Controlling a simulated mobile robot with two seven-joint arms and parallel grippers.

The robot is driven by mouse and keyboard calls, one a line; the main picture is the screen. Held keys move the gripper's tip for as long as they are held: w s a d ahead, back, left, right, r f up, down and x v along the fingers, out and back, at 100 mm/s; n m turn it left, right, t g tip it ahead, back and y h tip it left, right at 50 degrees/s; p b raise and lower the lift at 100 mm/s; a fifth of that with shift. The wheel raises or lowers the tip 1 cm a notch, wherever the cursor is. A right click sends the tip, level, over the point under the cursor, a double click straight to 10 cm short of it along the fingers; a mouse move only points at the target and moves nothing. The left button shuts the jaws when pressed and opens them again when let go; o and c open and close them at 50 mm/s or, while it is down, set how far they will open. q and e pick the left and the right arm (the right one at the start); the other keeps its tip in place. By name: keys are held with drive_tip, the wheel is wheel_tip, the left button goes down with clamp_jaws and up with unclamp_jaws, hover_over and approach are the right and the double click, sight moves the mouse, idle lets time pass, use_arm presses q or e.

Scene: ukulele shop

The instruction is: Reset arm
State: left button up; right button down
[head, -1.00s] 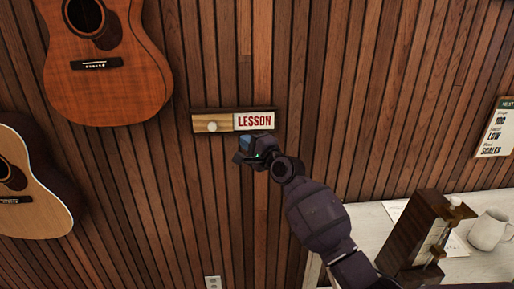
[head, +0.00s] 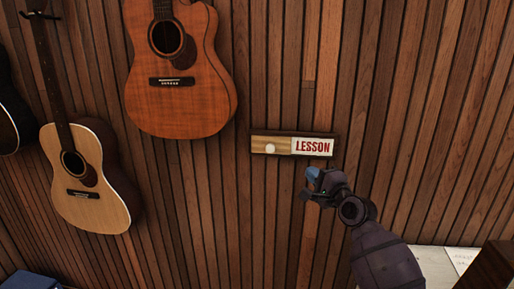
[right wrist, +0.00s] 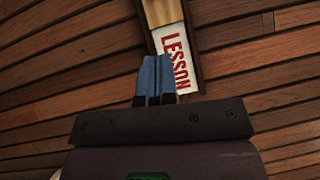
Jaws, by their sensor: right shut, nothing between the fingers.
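My right gripper (head: 312,183) is just below the wall sign in the head view, with its fingers shut and empty. In the right wrist view its blue fingers (right wrist: 155,78) are together, in front of the lower end of the sign. The sign (head: 292,144) is a dark-framed slider plate on the wood wall. Its white right half reads LESSON in red, and its left half is a wood-coloured panel with a round white knob (head: 270,148). The sign also shows in the right wrist view (right wrist: 175,55). I cannot tell the exact gap between fingers and sign. My left gripper is not in view.
A reddish-brown guitar (head: 180,95) and a paler guitar (head: 88,205) hang on the wall left of the sign. A dark wooden object (head: 492,268) and a white surface (head: 436,268) are at the lower right. A blue object (head: 30,281) shows at lower left.

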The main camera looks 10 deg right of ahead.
drive_tip(key=s+d+f+n+g+h, duration=0.1)
drive_tip(key=s+f+n+g+h, duration=0.2)
drive_tip(key=s+f+n, duration=0.5)
drive_tip(key=s+d+f+n+g+h, duration=0.2)
drive_tip(key=s+f+n, duration=0.5)
drive_tip(key=s+f, duration=1.8)
drive_tip(key=s+g+h, duration=0.1)
drive_tip(key=s, duration=0.3)
drive_tip(key=shift+s+d+f+n+h, duration=0.15)
drive_tip(key=shift+s+d+n+h, duration=0.15)
drive_tip(key=shift+s+n+h, duration=0.1)
